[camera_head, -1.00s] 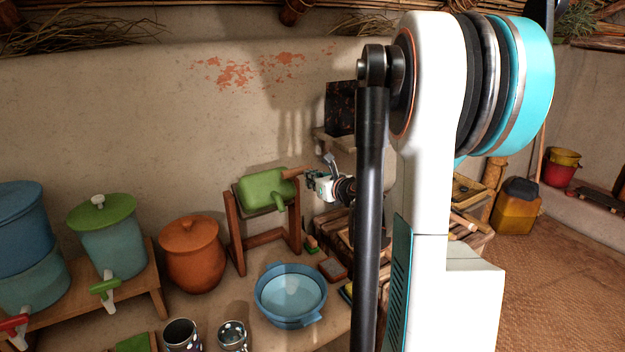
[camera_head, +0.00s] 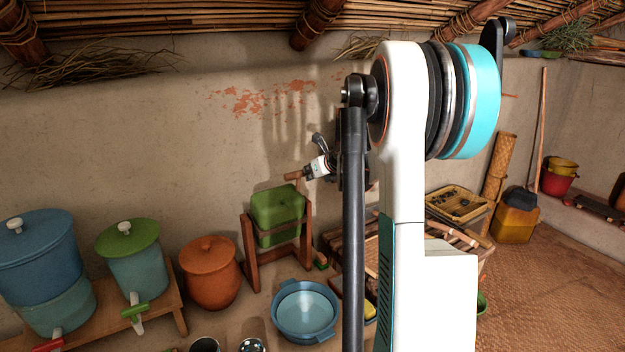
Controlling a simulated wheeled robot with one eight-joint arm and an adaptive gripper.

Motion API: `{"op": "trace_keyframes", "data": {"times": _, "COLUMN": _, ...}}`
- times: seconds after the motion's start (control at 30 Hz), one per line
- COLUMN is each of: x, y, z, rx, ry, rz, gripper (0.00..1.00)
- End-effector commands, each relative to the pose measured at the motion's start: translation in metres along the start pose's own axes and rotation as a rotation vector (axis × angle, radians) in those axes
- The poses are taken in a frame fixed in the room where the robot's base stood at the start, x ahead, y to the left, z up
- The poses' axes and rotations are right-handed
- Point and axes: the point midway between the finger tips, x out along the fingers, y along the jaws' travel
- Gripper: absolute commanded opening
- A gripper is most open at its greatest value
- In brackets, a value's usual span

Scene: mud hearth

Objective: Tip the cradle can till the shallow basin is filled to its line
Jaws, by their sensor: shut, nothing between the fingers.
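The green cradle can (camera_head: 277,207) hangs nearly upright in its wooden cradle frame (camera_head: 251,256). A short brown wooden handle (camera_head: 293,176) shows above its top right. My gripper (camera_head: 304,173) is beside that handle, fingers towards it, shut with nothing between them. It is small here, and I cannot tell whether it touches the handle. The shallow blue basin (camera_head: 281,322) stands on the floor or low surface in front of the cradle. Its inside looks pale blue; the water level and fill line cannot be made out.
A lidded orange pot (camera_head: 209,274) stands left of the cradle. Green-lidded (camera_head: 134,258) and blue (camera_head: 42,262) dispensers with taps stand on a wooden bench at left. Metal cups (camera_head: 252,346) sit at the front edge. My arm hides part of the slatted rack (camera_head: 462,238) at right.

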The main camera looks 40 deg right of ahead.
Motion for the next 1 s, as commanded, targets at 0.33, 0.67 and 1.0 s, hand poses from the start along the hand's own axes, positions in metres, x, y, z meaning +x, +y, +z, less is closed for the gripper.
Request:
{"op": "trace_keyframes", "data": {"times": 0.33, "x": 0.018, "y": 0.0, "z": 0.024, "rx": -0.001, "ry": -0.001, "rz": 0.0, "gripper": 0.0}}
{"op": "trace_keyframes", "data": {"times": 0.67, "x": 0.022, "y": 0.0, "z": 0.028, "rx": 0.0, "ry": -0.003, "rz": 0.0, "gripper": 0.0}}
{"op": "trace_keyframes", "data": {"times": 1.0, "x": 0.021, "y": 0.0, "z": 0.028, "rx": 0.0, "ry": -0.003, "rz": -0.001, "gripper": 0.0}}
